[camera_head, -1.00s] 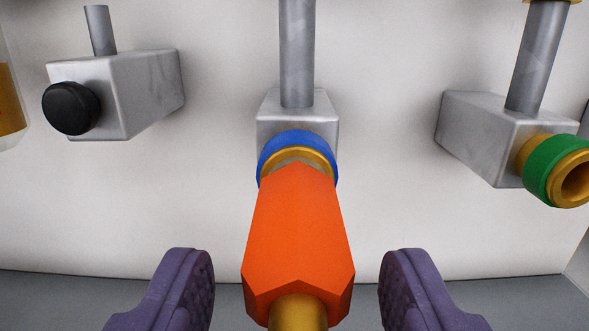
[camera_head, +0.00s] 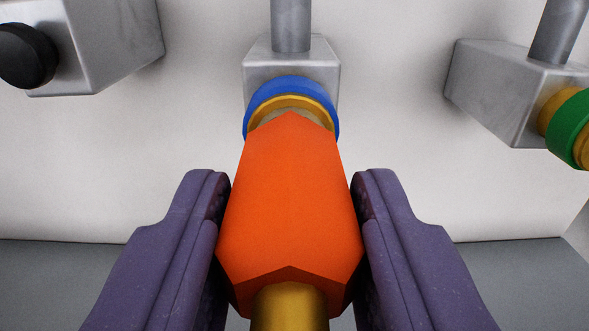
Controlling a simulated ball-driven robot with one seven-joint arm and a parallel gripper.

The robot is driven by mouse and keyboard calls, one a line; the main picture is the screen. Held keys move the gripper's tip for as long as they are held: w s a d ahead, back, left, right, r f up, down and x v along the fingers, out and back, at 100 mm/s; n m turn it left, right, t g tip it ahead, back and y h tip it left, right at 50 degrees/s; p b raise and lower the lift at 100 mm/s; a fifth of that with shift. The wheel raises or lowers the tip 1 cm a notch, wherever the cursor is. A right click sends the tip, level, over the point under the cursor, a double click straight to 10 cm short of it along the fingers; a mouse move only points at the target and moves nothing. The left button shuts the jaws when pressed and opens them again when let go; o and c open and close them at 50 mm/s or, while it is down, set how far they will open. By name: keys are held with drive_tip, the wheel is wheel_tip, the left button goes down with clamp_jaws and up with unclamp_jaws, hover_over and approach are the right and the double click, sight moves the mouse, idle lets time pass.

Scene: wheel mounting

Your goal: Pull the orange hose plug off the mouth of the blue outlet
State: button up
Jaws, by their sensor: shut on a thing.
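The orange hose plug (camera_head: 290,200) is a faceted block in the middle of the view, with a brass-coloured stem (camera_head: 289,307) at its near end. Its far end sits at the mouth of the blue outlet (camera_head: 291,90), a blue ring with a brass rim on a grey metal block. How deep the plug sits in the mouth is hidden by the plug. My gripper (camera_head: 290,222) has its two purple fingers closed on the left and right sides of the plug.
A green-ringed brass outlet (camera_head: 570,128) on a grey block is at the right, cut by the picture edge. A grey block with a black knob (camera_head: 24,56) is at the upper left. A pale wall (camera_head: 400,130) stands behind, with grey floor below.

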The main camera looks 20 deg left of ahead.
drive_tip(key=shift+s+d, duration=0.1)
drive_tip(key=shift+s, duration=0.1)
drive_tip(key=v, duration=0.7)
drive_tip(key=shift+p, duration=0.35)
idle(0.8)
